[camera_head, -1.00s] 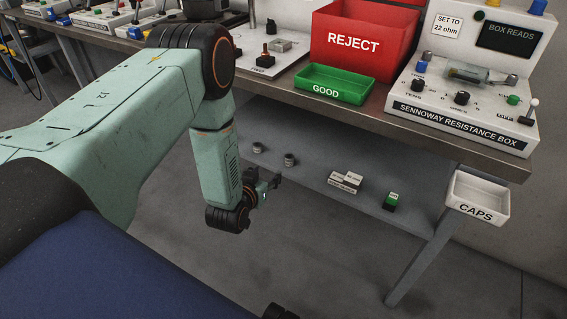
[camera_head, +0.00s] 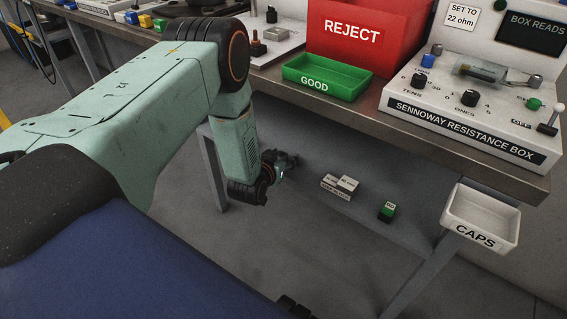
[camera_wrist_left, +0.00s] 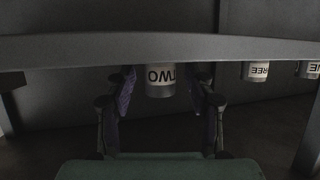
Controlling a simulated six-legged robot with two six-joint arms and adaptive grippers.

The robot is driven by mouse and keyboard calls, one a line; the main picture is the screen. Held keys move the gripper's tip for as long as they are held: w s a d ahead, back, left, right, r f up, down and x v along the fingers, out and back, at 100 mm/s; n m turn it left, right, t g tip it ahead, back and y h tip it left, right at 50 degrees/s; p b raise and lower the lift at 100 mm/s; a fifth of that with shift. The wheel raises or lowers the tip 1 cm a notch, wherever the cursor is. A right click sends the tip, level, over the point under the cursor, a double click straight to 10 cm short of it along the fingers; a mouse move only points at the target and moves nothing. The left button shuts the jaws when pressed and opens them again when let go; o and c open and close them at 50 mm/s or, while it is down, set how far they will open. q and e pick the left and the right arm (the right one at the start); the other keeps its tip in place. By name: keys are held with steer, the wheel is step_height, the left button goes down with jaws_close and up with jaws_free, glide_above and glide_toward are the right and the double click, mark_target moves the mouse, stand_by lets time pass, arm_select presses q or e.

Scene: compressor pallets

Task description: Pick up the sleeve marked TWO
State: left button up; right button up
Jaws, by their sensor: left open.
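The sleeve marked TWO (camera_wrist_left: 160,80) is a short grey cylinder with a white label, shown upside down in the left wrist view. My left gripper (camera_head: 288,161) is open at the shelf under the bench in the head view. In the left wrist view its two fingers (camera_wrist_left: 166,92) stand on either side of the TWO sleeve, with gaps visible on both sides. How far the fingertips reach around it in depth is unclear. In the head view the sleeve cannot be made out behind my gripper and arm.
The sleeve marked THREE (camera_wrist_left: 257,71) and another partly read sleeve (camera_wrist_left: 312,69) stand to the right. A long grey shelf edge (camera_wrist_left: 160,48) crosses the wrist view. White labelled blocks (camera_head: 340,187) and a green-black block (camera_head: 387,211) lie on the shelf. The bench edge (camera_head: 400,140) overhangs it.

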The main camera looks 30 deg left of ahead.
arm_select(q)
steer(key=shift+w+a, duration=0.1)
steer(key=shift+c, duration=0.4)
jaws_close()
